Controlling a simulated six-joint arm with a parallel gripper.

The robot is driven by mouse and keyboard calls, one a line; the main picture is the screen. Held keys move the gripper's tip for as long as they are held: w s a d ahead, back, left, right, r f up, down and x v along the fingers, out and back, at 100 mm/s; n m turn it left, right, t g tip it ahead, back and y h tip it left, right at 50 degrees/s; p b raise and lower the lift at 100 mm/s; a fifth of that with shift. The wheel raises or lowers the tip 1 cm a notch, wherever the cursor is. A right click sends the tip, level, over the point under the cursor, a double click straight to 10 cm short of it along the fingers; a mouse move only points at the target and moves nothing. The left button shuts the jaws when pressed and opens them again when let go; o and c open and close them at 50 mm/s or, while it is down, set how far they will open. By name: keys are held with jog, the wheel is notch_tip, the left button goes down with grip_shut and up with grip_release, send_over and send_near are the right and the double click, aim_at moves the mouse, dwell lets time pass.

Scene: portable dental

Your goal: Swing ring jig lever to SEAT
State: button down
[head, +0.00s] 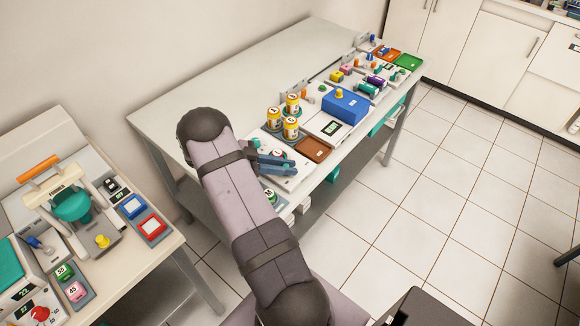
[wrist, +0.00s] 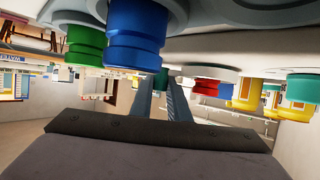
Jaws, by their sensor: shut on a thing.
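In the head view my gripper (head: 275,163) reaches over a white fixture plate (head: 284,183) near the front edge of the long table. A teal knob (head: 255,143) and a red-and-white round part (head: 279,153) stand beside the fingers. In the wrist view my gripper (wrist: 168,82) has its two grey fingers close together on a small dark teal piece (wrist: 172,74) between the tips. I cannot tell for sure that this piece is the ring jig lever. My arm hides part of the plate, and no SEAT mark is readable.
Yellow-and-white jars (head: 292,104) stand just behind the fixture. A brown tray (head: 313,149) and a blue box (head: 345,105) lie to its right. In the wrist view a blue cylinder (wrist: 135,40) and a green one (wrist: 86,45) are close on the left. The table's back is clear.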

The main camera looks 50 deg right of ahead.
jog(key=shift+w+a+m+g+y+b, duration=0.15)
jog(key=shift+a+m+g+y+b, duration=0.15)
jog(key=shift+m+g+b, duration=0.2)
jog(key=shift+w+a+m+g+y+b, duration=0.15)
jog(key=shift+m+g+y+b, duration=0.25)
jog(key=shift+m, duration=0.2)
jog(key=shift+r, duration=0.1)
jog(key=c, duration=1.7)
grip_release()
jog(key=shift+o, duration=0.2)
jog(key=shift+a, duration=0.1)
jog(key=shift+w+a+r+b, duration=0.1)
jog(key=shift+w+a+b, duration=0.25)
jog(key=shift+w, duration=0.15)
jog(key=b+v, duration=0.1)
jog(key=v, duration=0.3)
jog(key=shift+w+a+r, duration=0.1)
jog(key=shift+w, duration=0.1)
jog(key=shift+b+v, duration=0.3)
jog(key=shift+v, duration=0.5)
jog(key=shift+r, duration=0.2)
